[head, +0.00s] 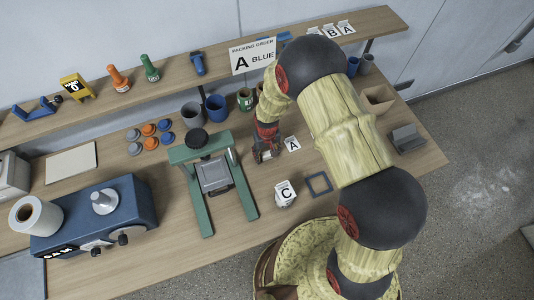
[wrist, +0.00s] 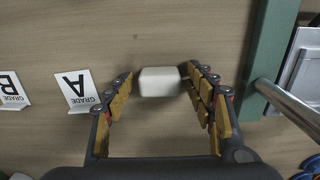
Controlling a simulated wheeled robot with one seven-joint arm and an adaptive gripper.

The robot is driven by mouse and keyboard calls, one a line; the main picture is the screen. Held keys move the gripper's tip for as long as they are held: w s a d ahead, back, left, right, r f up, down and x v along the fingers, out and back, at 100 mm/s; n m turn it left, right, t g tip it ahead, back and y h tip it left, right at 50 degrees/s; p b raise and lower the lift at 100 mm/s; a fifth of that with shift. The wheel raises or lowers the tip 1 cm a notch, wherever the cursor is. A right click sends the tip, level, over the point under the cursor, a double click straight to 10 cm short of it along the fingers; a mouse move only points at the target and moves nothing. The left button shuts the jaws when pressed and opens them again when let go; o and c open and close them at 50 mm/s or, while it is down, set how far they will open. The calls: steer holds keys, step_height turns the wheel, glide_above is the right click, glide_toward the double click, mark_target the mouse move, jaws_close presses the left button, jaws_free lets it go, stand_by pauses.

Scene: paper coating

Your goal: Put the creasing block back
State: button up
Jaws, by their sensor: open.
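A small off-white block (wrist: 160,82), which looks like the creasing block, lies on the wooden table in the wrist view. My gripper (wrist: 160,76) is open, with its fingertips on either side of the block and small gaps visible between. In the head view my gripper (head: 266,155) is low over the table, between the green press (head: 212,177) and the A card (head: 292,143); the block cannot be made out there.
The green press frame (wrist: 268,60) is close on the right in the wrist view; grade A (wrist: 76,90) and B (wrist: 12,90) cards are on the left. A C-marked item (head: 285,193), a dark square frame (head: 319,183) and a grey block-like holder (head: 407,138) are on the table.

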step_height(320, 180, up, 12)
steer(key=shift+r, duration=0.2)
stand_by(0.5)
step_height(320, 180, up, 13)
steer(key=t, duration=0.1)
glide_above(267, 153)
steer(key=d, duration=0.4)
steer(key=s+d+r+m+t, duration=0.1)
steer(key=s+d+r+t, duration=0.2)
steer(key=r, duration=0.6)
steer(key=s+d+r+m, duration=0.1)
steer(key=s+d+r, duration=0.2)
steer(key=s+r, duration=0.3)
steer(key=s+d+r+m+t, duration=0.1)
steer(key=s+d+r, duration=0.3)
steer(key=s+r, duration=0.3)
steer(key=s, duration=0.4)
steer(key=shift+s+d+r+t, duration=0.15)
steer(key=shift+r+t, duration=0.1)
steer(key=shift+t, duration=0.05)
